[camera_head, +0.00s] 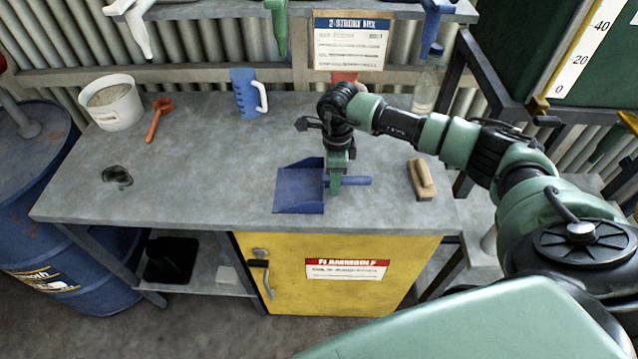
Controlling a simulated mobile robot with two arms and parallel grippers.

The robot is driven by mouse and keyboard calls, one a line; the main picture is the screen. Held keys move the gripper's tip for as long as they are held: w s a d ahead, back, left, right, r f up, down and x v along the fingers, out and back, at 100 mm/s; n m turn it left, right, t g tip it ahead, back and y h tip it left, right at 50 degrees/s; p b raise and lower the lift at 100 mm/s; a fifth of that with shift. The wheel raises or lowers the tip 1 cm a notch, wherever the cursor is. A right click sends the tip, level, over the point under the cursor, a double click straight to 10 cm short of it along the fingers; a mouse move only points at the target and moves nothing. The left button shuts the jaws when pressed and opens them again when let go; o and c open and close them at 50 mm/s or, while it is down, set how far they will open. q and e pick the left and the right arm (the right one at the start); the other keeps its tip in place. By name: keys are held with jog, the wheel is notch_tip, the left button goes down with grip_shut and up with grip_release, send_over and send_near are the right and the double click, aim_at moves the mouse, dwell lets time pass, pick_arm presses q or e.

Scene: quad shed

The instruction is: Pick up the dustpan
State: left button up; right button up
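A blue dustpan (298,188) lies on the grey workbench (215,165), near its front edge. Its pan is to the left and its short handle (357,181) points to the right. My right gripper (335,186) points down over the dustpan where the pan meets the handle. Its fingertips are at the handle's height and overlap it in the picture. I cannot tell whether the fingers are closed on the handle or only around it. My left gripper is not in view.
A wooden brush (421,180) lies right of the dustpan. A yellow cabinet (320,275) is below. A blue drum (75,265) stands left.

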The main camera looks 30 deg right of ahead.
grip_shut()
jog(key=shift+r, duration=0.2)
